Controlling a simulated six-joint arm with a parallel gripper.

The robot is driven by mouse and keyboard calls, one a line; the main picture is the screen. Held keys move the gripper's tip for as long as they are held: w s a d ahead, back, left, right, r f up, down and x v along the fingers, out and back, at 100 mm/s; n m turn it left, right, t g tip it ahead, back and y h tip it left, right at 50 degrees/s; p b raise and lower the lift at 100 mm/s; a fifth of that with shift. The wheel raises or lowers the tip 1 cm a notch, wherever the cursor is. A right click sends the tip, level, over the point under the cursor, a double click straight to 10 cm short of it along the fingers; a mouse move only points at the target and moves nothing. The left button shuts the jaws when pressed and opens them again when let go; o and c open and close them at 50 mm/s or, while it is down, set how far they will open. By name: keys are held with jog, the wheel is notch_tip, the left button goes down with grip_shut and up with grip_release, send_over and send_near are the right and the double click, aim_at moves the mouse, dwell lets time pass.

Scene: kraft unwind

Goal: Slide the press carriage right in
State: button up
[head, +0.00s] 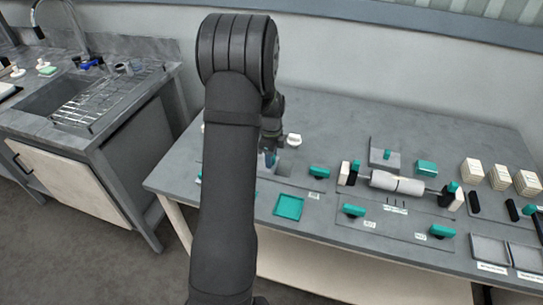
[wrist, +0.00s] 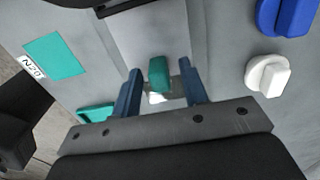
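In the wrist view a small teal handle (wrist: 160,74) stands on a light grey plate (wrist: 150,35), which I take to be the press carriage; the frames do not name it. My gripper (wrist: 162,85) has its two blue fingers apart, one on each side of the handle, with a gap showing on both sides. The gripper is empty. In the head view my gripper (head: 270,160) is low over the left part of the bench, above a pale plate (head: 287,169). My arm hides much of that area, and the handle cannot be made out there.
A white knob (wrist: 268,75) and a blue knob (wrist: 288,15) stand right of the plate in the wrist view. On the bench (head: 240,222) are a teal tray (head: 289,207), a teal block (head: 319,172) and a pale roll (head: 397,182). Wooden blocks (head: 499,176) stand far right.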

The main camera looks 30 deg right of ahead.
notch_tip(320, 180, up, 18)
jog(key=shift+f, duration=0.25)
jog(key=shift+f, duration=0.15)
dwell(0.3)
notch_tip(320, 180, down, 17)
jog(key=shift+f, duration=0.15)
dwell(0.4)
grip_shut()
